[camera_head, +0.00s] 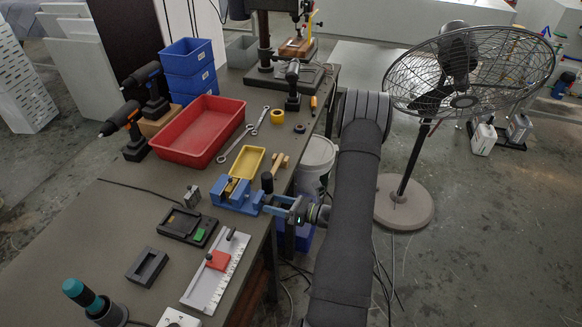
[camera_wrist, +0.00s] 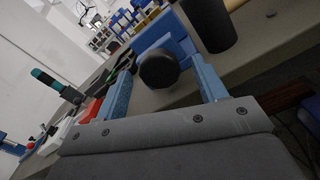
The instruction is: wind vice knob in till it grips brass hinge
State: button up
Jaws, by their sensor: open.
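The blue vice (camera_head: 238,196) sits near the bench's right edge. A small brass-coloured piece, seemingly the brass hinge (camera_head: 230,187), is at its jaws; I cannot tell whether the jaws touch it. My gripper (camera_head: 270,205) reaches the vice from the right, its fingers level and close to its near end. In the wrist view the round black vice knob (camera_wrist: 158,68) faces me. The open blue fingers (camera_wrist: 164,85) stand on either side of it, with gaps showing. The hinge is not visible there.
A dark upright cylinder (camera_head: 267,182) stands close beside the vice and my gripper; it also shows in the wrist view (camera_wrist: 208,25). A yellow tray (camera_head: 247,162) and red bin (camera_head: 199,130) lie behind. A small grey block (camera_head: 192,196) is left of the vice.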

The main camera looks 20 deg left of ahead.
jog(key=n, duration=0.7)
jog(key=d+n, duration=0.1)
jog(key=d, duration=1.7)
jog(key=a+r+n+h, duration=0.6)
jog(key=r+n, duration=0.3)
jog(key=n, duration=0.7)
jog(key=a+r+n+h, duration=0.7)
jog(key=r+n, duration=0.2)
jog(key=n, duration=0.7)
jog(key=shift+n, duration=0.4)
jog(key=shift+c, duration=0.2)
